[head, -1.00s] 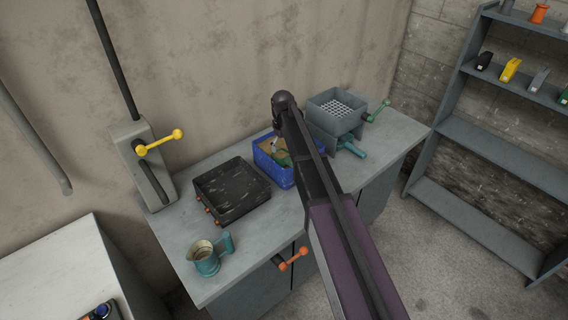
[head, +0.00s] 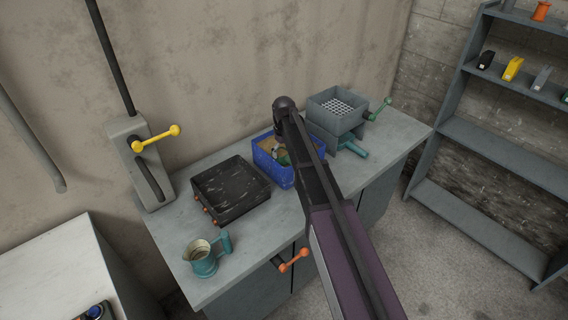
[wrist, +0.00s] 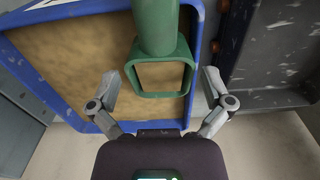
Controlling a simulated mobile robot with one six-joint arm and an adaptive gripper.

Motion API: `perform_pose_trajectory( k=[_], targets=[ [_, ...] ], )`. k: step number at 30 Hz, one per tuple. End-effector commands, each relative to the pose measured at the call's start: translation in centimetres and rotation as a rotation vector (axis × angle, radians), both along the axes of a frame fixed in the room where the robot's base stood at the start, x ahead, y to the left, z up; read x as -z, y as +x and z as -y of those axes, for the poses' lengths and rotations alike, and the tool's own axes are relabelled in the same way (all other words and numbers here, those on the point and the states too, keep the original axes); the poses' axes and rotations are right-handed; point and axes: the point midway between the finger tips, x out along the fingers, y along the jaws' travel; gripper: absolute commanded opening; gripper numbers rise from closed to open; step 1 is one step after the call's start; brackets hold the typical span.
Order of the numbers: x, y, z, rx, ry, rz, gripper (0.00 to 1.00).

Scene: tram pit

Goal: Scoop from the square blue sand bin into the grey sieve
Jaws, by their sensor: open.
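The square blue sand bin (head: 273,172) stands on the grey workbench, with tan sand (wrist: 75,62) inside. A green scoop (wrist: 157,30) is in the bin; the wrist view shows its thick handle and a squarish loop over the sand. My gripper (wrist: 160,82) is open above the bin, one finger on each side of the green loop, apart from it. In the head view my arm hides most of the gripper and scoop. The grey sieve (head: 334,100), with a white grid floor, stands right of the bin on a grey stand with green handles.
A black tray (head: 212,207) sits left of the bin and also shows in the wrist view (wrist: 275,45). A teal jug (head: 203,259) stands at the bench's front left. An orange handle (head: 292,261) sticks out from the bench front. The wall is close behind.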

Motion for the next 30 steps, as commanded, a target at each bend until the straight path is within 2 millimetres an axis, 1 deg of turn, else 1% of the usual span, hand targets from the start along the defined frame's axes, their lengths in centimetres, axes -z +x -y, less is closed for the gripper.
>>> perform_pose_trajectory(
  k=[1, 6, 26, 27, 29, 30],
  targets=[
    [0.77, 0.0, -0.01, 0.0, 0.0, 0.0, 1.0],
    [1.46, 0.0, -0.01, 0.0, 0.0, 0.0, 1.0],
    [1.51, 0.01, -0.01, 0.0, 0.0, 0.0, 1.0],
    [1.51, 0.01, -0.01, 0.0, 0.0, 0.0, 0.94],
    [1.51, 0.01, -0.01, 0.0, 0.0, 0.0, 0.76],
    [1.51, 0.01, -0.01, 0.0, 0.0, 0.0, 0.64]
  ],
)
